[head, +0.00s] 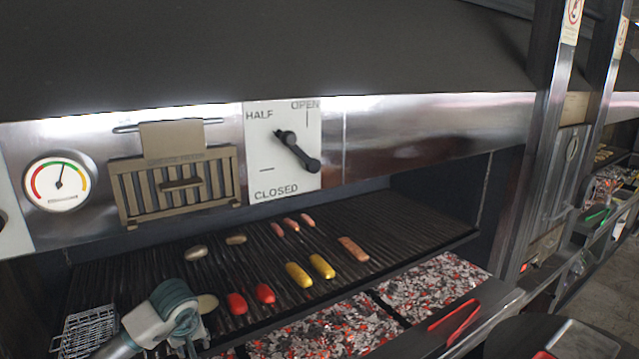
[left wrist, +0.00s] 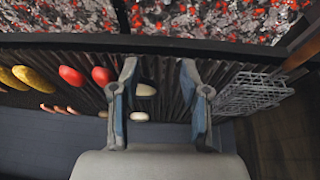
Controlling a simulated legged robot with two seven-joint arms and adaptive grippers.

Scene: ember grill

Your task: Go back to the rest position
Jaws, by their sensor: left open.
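My left gripper (left wrist: 160,100) is open and empty in the left wrist view, its two blue-padded fingers spread apart over the grill grate. A pale oval food piece (left wrist: 146,89) shows between the fingers, and nothing is gripped. In the head view my left arm comes in at the lower left, over the near left part of the grill grate (head: 130,270); its fingertips are not clear there. My right gripper is in neither view.
Red (head: 237,303) and yellow (head: 298,274) pieces and sausages (head: 353,249) lie on the grate. A wire basket (head: 85,332) is at the left. Glowing coals (head: 430,285) lie in front. A lever (head: 297,152) and gauge (head: 60,182) are on the hood panel. Red tongs (head: 455,320) lie at the front edge.

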